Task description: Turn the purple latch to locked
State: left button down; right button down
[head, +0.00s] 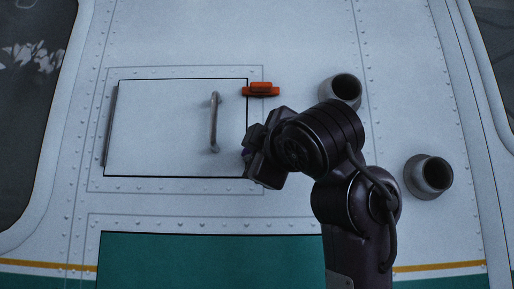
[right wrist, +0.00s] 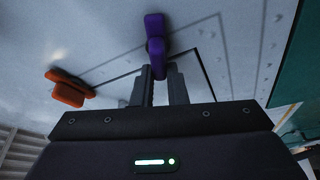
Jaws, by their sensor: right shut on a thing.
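The purple latch (right wrist: 155,28) shows in the right wrist view at the edge of the panel door, its lower end between my fingers. In the head view it is hidden behind my right gripper (head: 250,160). My right gripper, seen in the right wrist view (right wrist: 158,74), is shut on the purple latch. The door (head: 160,128) lies flush in the white hull and looks closed. My left gripper is not in view.
An orange latch (head: 261,89) sits at the door's upper right edge, above my right gripper. A grey bar handle (head: 214,122) stands out from the door. Two round grey ports (head: 340,90) (head: 428,176) stick out on the right. The hull left of the door is clear.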

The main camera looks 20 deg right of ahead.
jog(key=shift+f+n+g, duration=0.15)
jog(key=shift+n+g, duration=0.85)
jog(key=shift+n, duration=1.2)
jog(key=c, duration=1.4)
grip_release()
jog(key=shift+w, duration=0.15)
jog(key=shift+c, duration=0.2)
jog(key=shift+f, duration=0.1)
jog(key=s+b, duration=0.4)
jog(key=s, duration=0.3)
jog(key=shift+s+d+b, duration=0.4)
jog(key=shift+d, duration=0.05)
